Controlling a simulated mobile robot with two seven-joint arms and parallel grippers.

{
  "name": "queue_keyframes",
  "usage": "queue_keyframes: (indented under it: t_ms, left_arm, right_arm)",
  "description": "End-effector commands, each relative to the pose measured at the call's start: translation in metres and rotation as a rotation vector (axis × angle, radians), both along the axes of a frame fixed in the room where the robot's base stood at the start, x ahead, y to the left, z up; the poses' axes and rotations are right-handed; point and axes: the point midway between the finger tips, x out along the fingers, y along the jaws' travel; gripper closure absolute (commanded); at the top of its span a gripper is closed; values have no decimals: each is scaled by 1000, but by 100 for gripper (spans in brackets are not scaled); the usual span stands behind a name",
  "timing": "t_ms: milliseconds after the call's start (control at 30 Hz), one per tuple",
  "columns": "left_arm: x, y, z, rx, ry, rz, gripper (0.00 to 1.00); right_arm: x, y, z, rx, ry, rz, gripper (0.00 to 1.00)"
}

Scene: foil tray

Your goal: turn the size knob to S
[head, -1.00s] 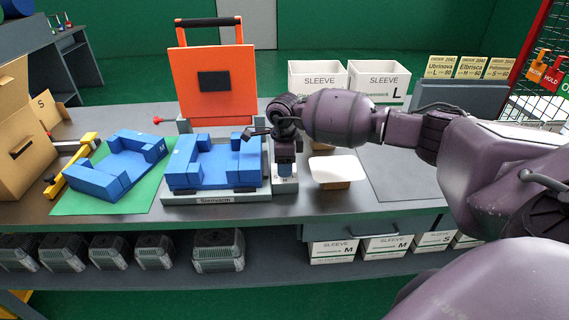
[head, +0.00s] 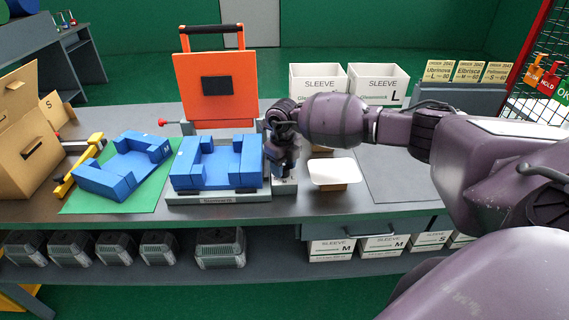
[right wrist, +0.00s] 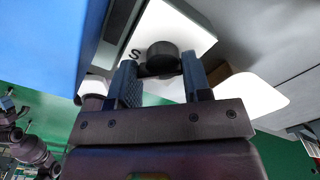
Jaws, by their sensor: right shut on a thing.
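The size knob (right wrist: 162,56) is black and round, on a pale panel (right wrist: 190,25) with a letter S beside it in the right wrist view. My right gripper (right wrist: 160,66) has one finger on each side of the knob and is shut on it. In the head view the right gripper (head: 284,162) points down at the right side of the sealing machine (head: 218,197) and hides the knob. Which mark the knob points to cannot be told. My left gripper is not seen in the head view.
The machine's orange lid (head: 215,88) stands open behind its blue blocks (head: 218,168). More blue blocks (head: 124,166) lie on a green mat (head: 90,205) to the left. A white-topped tray (head: 335,172) stands close right of the gripper. SLEEVE boxes (head: 318,78) stand behind.

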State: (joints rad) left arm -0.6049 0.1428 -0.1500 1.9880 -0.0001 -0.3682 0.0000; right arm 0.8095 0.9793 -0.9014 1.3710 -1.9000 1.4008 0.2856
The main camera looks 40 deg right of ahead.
Motion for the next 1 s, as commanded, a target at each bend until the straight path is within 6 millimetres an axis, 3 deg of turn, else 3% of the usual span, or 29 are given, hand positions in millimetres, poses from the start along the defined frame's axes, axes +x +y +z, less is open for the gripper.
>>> queue_keyframes:
  t_ms: [400, 967, 1000]
  left_arm:
    - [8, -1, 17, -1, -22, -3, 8]
    - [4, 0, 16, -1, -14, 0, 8]
    - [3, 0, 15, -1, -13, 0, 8]
  right_arm:
    - [1, 0, 1, 1, -2, -191, 79]
    - [1, 0, 1, 0, -2, -218, 79]
    - [1, 0, 1, 0, -2, -218, 51]
